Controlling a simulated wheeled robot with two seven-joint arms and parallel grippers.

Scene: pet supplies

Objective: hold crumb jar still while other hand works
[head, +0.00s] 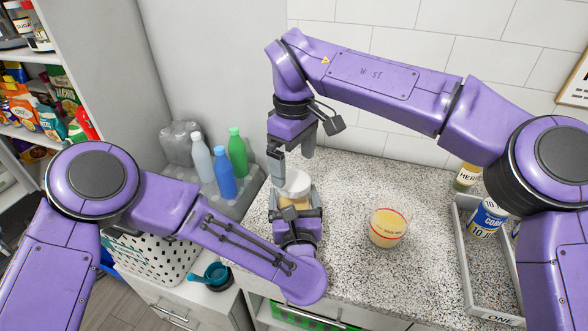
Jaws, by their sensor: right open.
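The crumb jar (293,203), with tan contents and a white lid (294,182), stands on the speckled counter. My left gripper (296,210) comes in low from the front, with its grey fingers on either side of the jar body, and appears closed on it. My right gripper (292,160) points down from above, open and empty, its fingers just above and behind the lid. The lid sits on the jar. Much of the jar's lower part is hidden by my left gripper.
A clear measuring cup (387,228) with yellowish contents and a red line stands to the right on the counter. A grey tray (468,270) with cans is at far right. Bottles (224,187) stand in a grey rack at left. Counter between cup and tray is clear.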

